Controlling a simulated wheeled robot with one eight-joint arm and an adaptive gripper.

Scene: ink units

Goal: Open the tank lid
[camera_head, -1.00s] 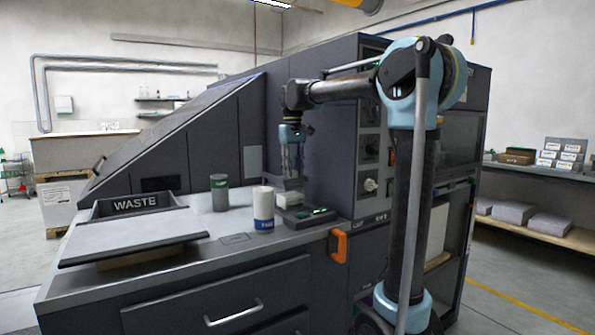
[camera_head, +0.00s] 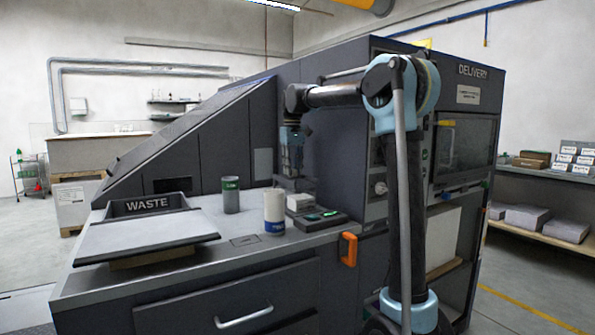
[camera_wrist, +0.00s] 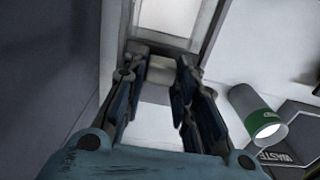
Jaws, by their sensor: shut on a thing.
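My gripper (camera_head: 291,178) points down at the back of the counter, just behind a small white block (camera_head: 300,201). In the wrist view, its two dark fingers (camera_wrist: 155,90) are closed on a short pale grey bar (camera_wrist: 158,64). The bar adjoins a light grey framed piece (camera_wrist: 207,25) with a bright white panel inside. I take this piece for the tank lid, but cannot tell its exact shape or how far it is raised. In the head view, the fingers and a dark grey piece (camera_head: 297,185) around them blend together, so the grip itself is unclear there.
A dark can with a green band (camera_head: 231,196) and a white-and-blue can (camera_head: 274,213) stand left of the gripper. A dark pad with green lights (camera_head: 321,218) lies in front right. The WASTE bin (camera_head: 147,204) is further left. A tall dark cabinet (camera_head: 335,130) rises behind.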

